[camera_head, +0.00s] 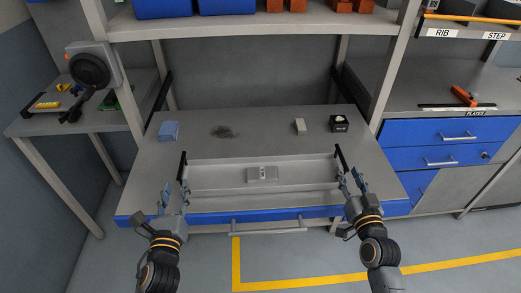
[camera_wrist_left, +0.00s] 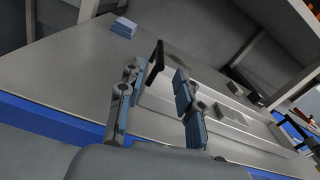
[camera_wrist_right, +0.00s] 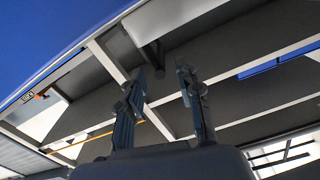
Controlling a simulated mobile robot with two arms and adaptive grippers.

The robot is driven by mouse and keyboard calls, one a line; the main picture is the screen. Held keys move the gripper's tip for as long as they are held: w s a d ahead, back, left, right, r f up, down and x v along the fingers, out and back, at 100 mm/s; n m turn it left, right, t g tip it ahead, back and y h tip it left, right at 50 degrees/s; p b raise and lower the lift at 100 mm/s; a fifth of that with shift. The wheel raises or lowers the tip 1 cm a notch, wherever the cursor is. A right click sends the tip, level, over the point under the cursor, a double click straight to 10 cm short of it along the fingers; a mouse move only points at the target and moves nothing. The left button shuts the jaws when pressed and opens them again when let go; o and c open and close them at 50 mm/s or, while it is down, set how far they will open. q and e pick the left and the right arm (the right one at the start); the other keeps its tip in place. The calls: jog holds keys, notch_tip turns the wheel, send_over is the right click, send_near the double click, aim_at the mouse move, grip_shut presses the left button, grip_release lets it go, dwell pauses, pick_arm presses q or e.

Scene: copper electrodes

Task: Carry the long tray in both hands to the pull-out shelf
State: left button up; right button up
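The long tray (camera_head: 220,182) is pale grey and lies along the front of the grey worktable, with a black handle at each end. A small grey block (camera_head: 262,174) sits in its middle. My left gripper (camera_head: 175,190) is open at the tray's left end; in the left wrist view its fingers stand apart (camera_wrist_left: 155,78) with the left black handle (camera_wrist_left: 155,62) showing between and beyond the tips. My right gripper (camera_head: 352,182) is open beside the right handle (camera_head: 341,158). The right wrist view shows its parted fingers (camera_wrist_right: 163,75) with nothing clearly between them.
A blue front (camera_head: 215,218) with a grey bar handle (camera_head: 268,228) runs under the worktable's front edge. On the tabletop are a blue block (camera_head: 169,131), a dark patch (camera_head: 224,132), a light block (camera_head: 300,126) and a black box (camera_head: 339,124). Blue drawers (camera_head: 440,133) stand right.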

jog(key=s, duration=0.7)
jog(key=shift+s+d, duration=0.35)
jog(key=shift+d, duration=0.1)
